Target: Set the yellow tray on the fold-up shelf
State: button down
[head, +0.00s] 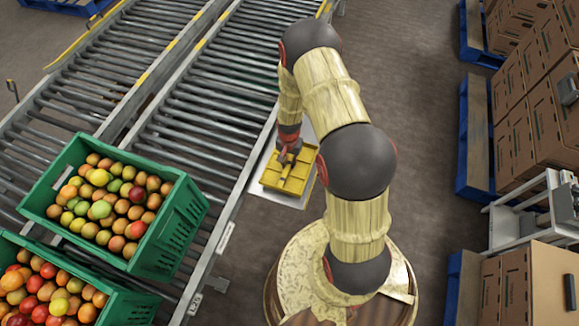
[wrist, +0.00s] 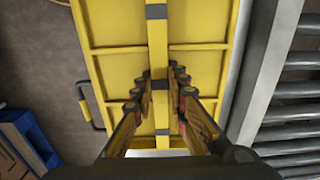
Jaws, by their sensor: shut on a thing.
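The yellow tray (head: 284,182) is at the side of the roller conveyor in the head view, over a pale flat surface that looks like the fold-up shelf (head: 309,155). My gripper (head: 288,153) is above the tray. I cannot tell whether the tray touches the shelf.
Roller conveyors (head: 205,115) run along the left. Cardboard boxes (head: 515,140) on blue pallets (head: 470,150) line the right. Grey floor between is clear.

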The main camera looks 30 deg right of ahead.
aim_at(289, 165)
jog(key=shift+w+d+f, duration=0.15)
jog(key=shift+w+f, duration=0.05)
jog(key=shift+f, duration=0.15)
jog(key=shift+w+d+f+b, duration=0.1)
jog(key=shift+f+b, duration=0.8)
jog(key=shift+f, duration=0.65)
jog(key=shift+f, duration=0.15)
jog(key=c, duration=1.8)
grip_release()
jog(key=shift+o, duration=0.2)
